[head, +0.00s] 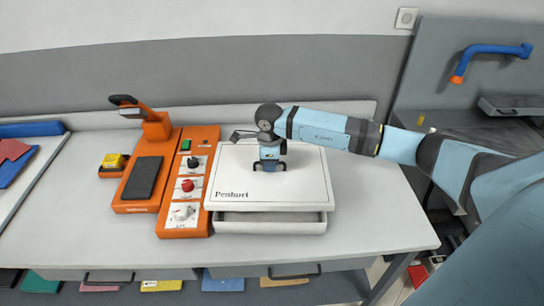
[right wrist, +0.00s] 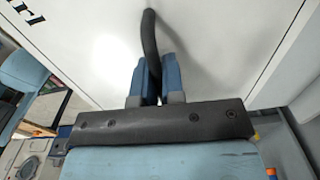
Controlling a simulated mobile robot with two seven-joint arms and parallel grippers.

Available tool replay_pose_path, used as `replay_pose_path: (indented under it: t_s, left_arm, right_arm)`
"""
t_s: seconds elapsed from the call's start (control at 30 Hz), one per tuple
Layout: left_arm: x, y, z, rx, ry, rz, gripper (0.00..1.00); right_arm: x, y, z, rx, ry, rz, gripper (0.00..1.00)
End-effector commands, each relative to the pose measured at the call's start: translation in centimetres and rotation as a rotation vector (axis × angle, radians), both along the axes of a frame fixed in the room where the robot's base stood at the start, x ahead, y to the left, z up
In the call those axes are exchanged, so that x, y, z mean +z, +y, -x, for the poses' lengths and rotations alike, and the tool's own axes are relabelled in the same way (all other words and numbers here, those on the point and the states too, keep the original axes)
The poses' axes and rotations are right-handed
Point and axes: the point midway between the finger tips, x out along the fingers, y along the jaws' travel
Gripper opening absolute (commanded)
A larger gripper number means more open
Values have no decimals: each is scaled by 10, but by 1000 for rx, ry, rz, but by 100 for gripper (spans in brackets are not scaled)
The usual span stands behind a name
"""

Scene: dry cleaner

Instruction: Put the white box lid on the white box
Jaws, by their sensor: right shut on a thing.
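The white box lid (head: 300,185) has dark lettering on its front edge and a dark handle on top. In the head view it is above the white box (head: 270,224), whose front wall shows below the lid's front edge. My left gripper is not in view.
An orange control panel (head: 188,185) with several knobs stands close to the left of the box. An orange press-like device (head: 150,170) is farther left. The grey table (head: 375,225) is clear right of the box. A blue handle (head: 492,50) hangs on the back right panel.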

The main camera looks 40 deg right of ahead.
Motion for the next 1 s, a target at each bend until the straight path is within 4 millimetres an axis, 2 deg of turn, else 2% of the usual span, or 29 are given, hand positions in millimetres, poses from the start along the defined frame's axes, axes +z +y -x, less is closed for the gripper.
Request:
replay_pose_path:
  t_s: [0.27, 1.0]
  left_arm:
    - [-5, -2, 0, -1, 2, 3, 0]
    - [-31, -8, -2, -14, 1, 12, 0]
  right_arm:
    - [-11, 1, 1, 1, 1, -1, 0]
    - [-64, 0, 0, 1, 0, 0, 0]
